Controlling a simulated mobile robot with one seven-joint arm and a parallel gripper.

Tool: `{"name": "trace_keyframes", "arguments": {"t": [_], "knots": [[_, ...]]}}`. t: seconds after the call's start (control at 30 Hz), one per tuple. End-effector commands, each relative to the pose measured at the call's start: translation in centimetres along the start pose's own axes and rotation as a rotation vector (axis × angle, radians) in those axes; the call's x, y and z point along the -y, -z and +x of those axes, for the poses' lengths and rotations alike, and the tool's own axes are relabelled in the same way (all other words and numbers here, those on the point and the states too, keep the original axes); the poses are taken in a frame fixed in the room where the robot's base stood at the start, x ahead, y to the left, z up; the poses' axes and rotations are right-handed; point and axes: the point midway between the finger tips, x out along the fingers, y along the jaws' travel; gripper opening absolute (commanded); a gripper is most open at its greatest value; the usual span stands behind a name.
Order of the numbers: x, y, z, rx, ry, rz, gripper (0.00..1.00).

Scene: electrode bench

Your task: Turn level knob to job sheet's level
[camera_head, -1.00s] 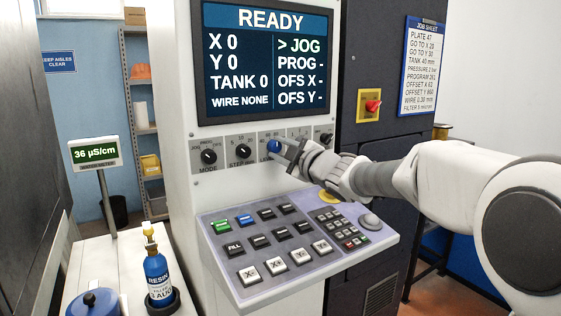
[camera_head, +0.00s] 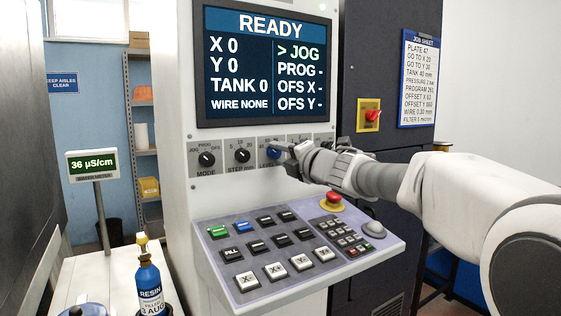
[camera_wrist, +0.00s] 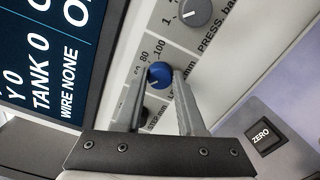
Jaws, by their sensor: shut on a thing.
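The blue level knob (camera_head: 272,152) sits on the grey knob strip, right of the black step knob. It also shows in the wrist view (camera_wrist: 159,75), between my fingertips, with the marks 80 and 100 beside it. My gripper (camera_head: 279,151) is shut on the knob from the right side. Its fingers partly hide the knob and its scale, so the pointer's setting cannot be read. The job sheet (camera_head: 419,80) hangs on the dark cabinet at the right. It reads, among other lines, "TANK 40 mm".
The screen (camera_head: 265,65) above shows READY, TANK 0 and JOG. Mode knob (camera_head: 207,159) and step knob (camera_head: 242,155) stand left of the level knob; a pressure knob (camera_wrist: 195,12) is beside it. A sloped key panel (camera_head: 290,250) with a red stop button (camera_head: 331,201) lies below.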

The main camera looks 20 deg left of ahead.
Motion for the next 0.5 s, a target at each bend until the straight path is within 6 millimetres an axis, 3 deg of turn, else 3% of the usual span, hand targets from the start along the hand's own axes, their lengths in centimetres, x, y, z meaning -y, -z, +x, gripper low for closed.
{"name": "trace_keyframes", "arguments": {"t": [0.5], "knots": [[0.04, 0.05, 0.02, -0.001, 0.001, -0.179, 0.0]]}}
